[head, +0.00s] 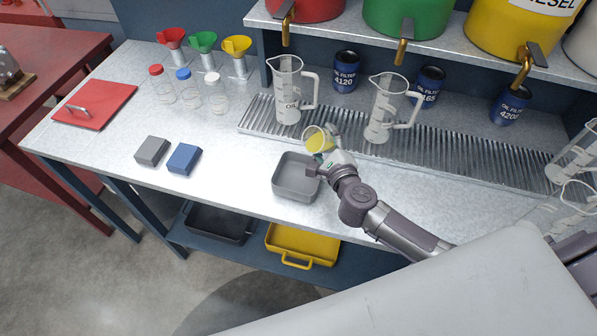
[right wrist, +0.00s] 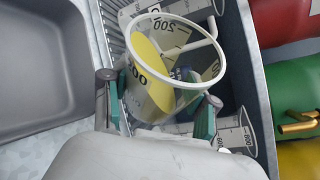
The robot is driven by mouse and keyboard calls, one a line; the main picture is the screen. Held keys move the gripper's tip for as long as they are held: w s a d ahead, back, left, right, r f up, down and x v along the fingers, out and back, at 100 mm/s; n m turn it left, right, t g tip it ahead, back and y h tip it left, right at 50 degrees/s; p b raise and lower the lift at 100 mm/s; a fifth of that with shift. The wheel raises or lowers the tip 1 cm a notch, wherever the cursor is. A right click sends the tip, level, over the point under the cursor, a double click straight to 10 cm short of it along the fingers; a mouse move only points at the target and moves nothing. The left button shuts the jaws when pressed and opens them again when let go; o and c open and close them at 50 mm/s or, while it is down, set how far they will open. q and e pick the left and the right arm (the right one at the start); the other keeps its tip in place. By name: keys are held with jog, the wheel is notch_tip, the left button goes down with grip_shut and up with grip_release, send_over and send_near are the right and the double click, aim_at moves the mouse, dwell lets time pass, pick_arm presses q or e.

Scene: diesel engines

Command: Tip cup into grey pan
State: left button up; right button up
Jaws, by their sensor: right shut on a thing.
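The clear cup (head: 318,140) has grey markings and holds yellow liquid. My right gripper (head: 331,153) is shut on it and holds it tilted above the back right edge of the grey pan. In the right wrist view the cup (right wrist: 172,65) sits between the two fingers of the gripper (right wrist: 160,108), its open rim towards the camera. The grey pan (head: 297,187) stands on the bench and looks empty inside. It also shows in the right wrist view at the left (right wrist: 40,75). My left gripper is not in view.
Two clear measuring jugs (head: 288,92) (head: 384,112) stand on the ribbed drain strip (head: 455,155) behind the cup. Blue oil filters (head: 345,72) stand behind them. Grey and blue blocks (head: 151,151) (head: 184,159) lie left of the pan, with bare bench between.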

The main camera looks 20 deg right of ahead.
jog(key=shift+f+n+b, duration=0.1)
jog(key=shift+n+b, duration=0.2)
jog(key=shift+b, duration=0.4)
jog(key=shift+f+n+t+b, duration=0.2)
jog(key=shift+n+t+b, duration=0.25)
jog(key=shift+b, duration=0.8)
jog(key=shift+a+r+n+t+b, duration=0.1)
jog(key=shift+r+n+t+b, duration=0.3)
jog(key=shift+n+b, duration=0.5)
dwell(0.3)
jog(key=shift+s+a+f+n+t, duration=0.25)
jog(key=shift+a+f+n, duration=0.05)
jog(key=shift+a+n, duration=0.4)
dwell(0.9)
jog(key=shift+s+a+r+n+t, duration=0.15)
jog(key=shift+r+n+t, duration=0.1)
jog(key=shift+n, duration=0.4)
jog(key=shift+a+r+n+t, duration=0.1)
jog(key=shift+r+n+t, duration=0.15)
jog(key=shift+n, duration=0.35)
dwell(0.8)
